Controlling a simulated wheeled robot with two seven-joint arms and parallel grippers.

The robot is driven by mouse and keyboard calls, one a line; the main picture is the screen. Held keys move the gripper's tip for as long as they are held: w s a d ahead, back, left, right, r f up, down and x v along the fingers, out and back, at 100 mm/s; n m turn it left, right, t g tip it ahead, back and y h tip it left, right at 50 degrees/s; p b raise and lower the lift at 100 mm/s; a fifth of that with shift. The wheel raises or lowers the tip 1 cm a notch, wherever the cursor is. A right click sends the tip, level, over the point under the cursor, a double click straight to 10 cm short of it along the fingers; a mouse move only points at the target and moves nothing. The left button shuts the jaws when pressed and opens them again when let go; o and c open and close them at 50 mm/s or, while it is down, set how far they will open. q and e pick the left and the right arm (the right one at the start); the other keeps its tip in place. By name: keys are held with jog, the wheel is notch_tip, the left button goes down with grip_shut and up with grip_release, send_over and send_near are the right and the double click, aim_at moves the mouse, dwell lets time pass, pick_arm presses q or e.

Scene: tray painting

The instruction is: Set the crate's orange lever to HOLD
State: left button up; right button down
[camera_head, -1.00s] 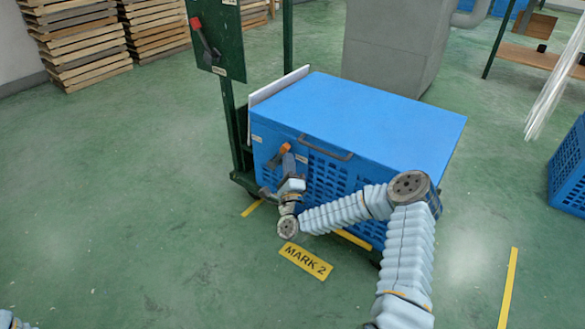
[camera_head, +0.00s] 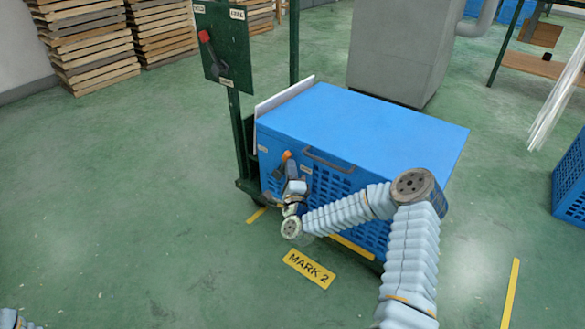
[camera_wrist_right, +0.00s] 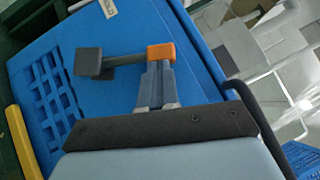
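The blue crate (camera_head: 385,125) stands on a dark green cart. The orange lever (camera_head: 286,155) is on its front face at the upper left, with a dark arm and an orange end. In the right wrist view the lever's orange end (camera_wrist_right: 160,52) is right at my right fingertips, and its dark arm runs left to a square block. A HOLD label (camera_wrist_right: 109,8) is beyond that block. My right gripper (camera_head: 290,168) has its fingers close together and appears shut on the lever's end. The exact contact is partly hidden. My left gripper is out of view.
A green panel (camera_head: 222,45) with a red-tipped lever rises at the cart's left. A dark handle (camera_head: 328,158) sits on the crate front, right of my right gripper. A yellow MARK 2 plate (camera_head: 310,269) lies on the floor. The floor at left is clear.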

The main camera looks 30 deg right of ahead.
pick_arm(q)
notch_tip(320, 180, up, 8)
jog(key=p, duration=0.7)
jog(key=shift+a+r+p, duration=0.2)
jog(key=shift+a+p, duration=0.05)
jog(key=shift+p, duration=0.15)
pick_arm(e)
jog(key=w+a+r+n+g+y, duration=0.2)
jog(key=w+a+n+g, duration=0.1)
jog(key=w+n+g, duration=0.2)
jog(key=shift+w+r+n+g, duration=0.35)
jog(key=shift+w+n, duration=0.25)
jog(key=shift+w, duration=0.45)
jog(key=shift+w, duration=0.1)
